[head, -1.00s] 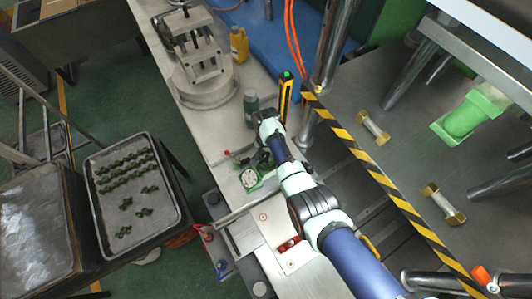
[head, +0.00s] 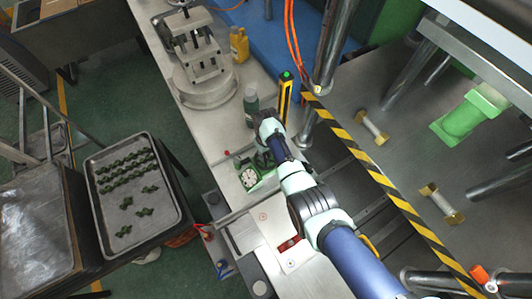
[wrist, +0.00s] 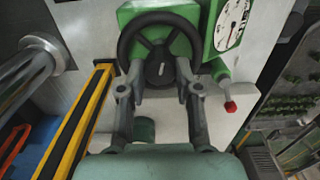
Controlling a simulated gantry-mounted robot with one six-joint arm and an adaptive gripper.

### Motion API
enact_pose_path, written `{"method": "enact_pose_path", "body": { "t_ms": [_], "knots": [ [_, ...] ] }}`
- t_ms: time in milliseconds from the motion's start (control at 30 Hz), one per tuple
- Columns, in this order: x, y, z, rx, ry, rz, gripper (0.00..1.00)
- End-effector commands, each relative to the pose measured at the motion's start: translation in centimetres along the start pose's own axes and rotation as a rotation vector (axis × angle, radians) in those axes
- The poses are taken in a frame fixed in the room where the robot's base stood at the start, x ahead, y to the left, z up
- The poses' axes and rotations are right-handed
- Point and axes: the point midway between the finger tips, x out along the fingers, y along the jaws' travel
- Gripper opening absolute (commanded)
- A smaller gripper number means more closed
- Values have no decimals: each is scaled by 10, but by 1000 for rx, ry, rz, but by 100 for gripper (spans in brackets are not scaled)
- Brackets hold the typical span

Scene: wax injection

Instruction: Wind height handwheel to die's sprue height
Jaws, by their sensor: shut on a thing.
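The black handwheel (wrist: 160,40) is mounted on a green housing (wrist: 128,14) in the wrist view. My gripper (wrist: 162,82) has one finger on each side of the wheel's lower part and is shut on it; the exact contact is partly hidden by the fingers. A white dial gauge (wrist: 231,24) sits right of the wheel, and a lever with a red knob (wrist: 231,107) hangs below it. In the head view the gauge (head: 249,178) shows beside my wrist, which mostly hides the wheel. I cannot tell which object is the die, and the dial reading is too small.
A yellow-black guard bar (head: 385,185) runs right of my arm. A metal clamp fixture (head: 200,60) is farther back. A tray (head: 103,232) of green parts lies left; a green block (head: 470,115) is right.

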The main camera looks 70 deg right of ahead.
Motion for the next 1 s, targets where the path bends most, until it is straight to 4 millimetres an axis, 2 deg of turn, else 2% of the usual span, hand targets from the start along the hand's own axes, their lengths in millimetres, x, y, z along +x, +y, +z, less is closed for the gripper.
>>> {"method": "enact_pose_path", "body": {
  "t_ms": [400,967,1000],
  "knots": [
    [-1,0,0,-203,0,0,0],
    [-1,0,0,-236,0,0,0],
    [-1,0,0,-236,0,0,35]
  ]
}}
